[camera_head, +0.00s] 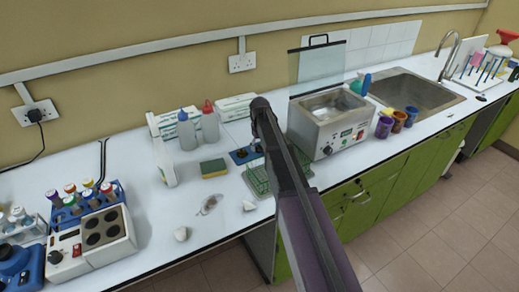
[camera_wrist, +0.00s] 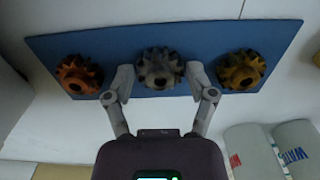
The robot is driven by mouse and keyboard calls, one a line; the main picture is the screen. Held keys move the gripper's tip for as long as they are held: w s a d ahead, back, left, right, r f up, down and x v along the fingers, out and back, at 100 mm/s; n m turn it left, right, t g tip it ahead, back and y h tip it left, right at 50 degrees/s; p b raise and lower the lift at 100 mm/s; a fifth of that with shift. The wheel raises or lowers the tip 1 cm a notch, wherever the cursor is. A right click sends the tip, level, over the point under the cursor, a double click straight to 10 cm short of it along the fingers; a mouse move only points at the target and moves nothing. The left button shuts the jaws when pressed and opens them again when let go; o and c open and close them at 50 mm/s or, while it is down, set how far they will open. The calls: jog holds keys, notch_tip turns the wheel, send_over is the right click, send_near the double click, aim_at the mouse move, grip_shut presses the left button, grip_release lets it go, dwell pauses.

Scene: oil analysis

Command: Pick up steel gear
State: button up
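The grey steel gear (camera_wrist: 160,67) is the middle one of three gears on a blue board (camera_wrist: 215,34) in the wrist view. A copper-coloured gear (camera_wrist: 78,76) is on its left and a brass-coloured gear (camera_wrist: 242,70) on its right. My gripper (camera_wrist: 160,78) is open, with one finger on each side of the steel gear. The fingertips are close to its teeth; I see no clear grip. In the head view my arm hides most of the blue board (camera_head: 239,157) and the gripper.
Wash bottles (camera_head: 187,132) and a sponge (camera_head: 213,168) are left of the board. A green wire rack (camera_head: 258,182) is in front of it, and a water bath (camera_head: 328,122) stands to the right. Printed bottles (camera_wrist: 258,150) show at lower right in the wrist view.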

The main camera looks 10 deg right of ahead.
aim_at(260, 146)
jog(key=c, duration=0.6)
jog(key=shift+r, duration=0.1)
notch_tip(260, 146, up, 10)
jog(key=p, duration=1)
dwell(0.4)
